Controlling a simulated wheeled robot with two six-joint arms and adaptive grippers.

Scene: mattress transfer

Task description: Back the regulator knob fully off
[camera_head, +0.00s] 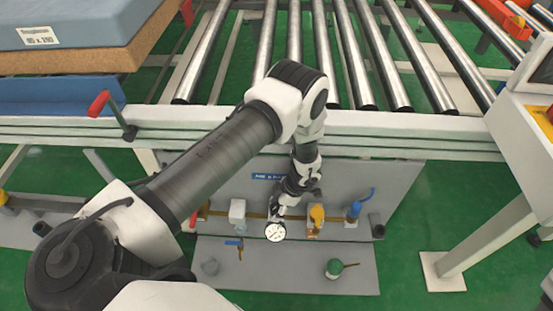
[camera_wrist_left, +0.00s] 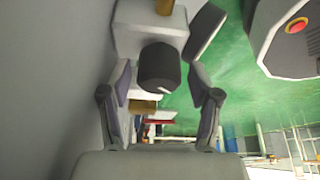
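The regulator knob (camera_wrist_left: 159,70) is a dark, ribbed cylinder with a small white mark, in front of a pale grey body (camera_wrist_left: 135,38) in the left wrist view. My left gripper (camera_wrist_left: 160,90) has its two fingers apart, one on each side of the knob, with visible gaps; whether they touch it cannot be seen. In the head view my left gripper (camera_head: 281,204) is at the panel, just above the round white gauge (camera_head: 275,232), and hides the knob. My right gripper is not in view.
The grey panel (camera_head: 400,180) under the roller conveyor (camera_head: 345,60) carries a white box (camera_head: 237,211), a yellow fitting (camera_head: 317,215) and a blue-handled valve (camera_head: 356,208). A conveyor leg (camera_head: 490,235) stands at right.

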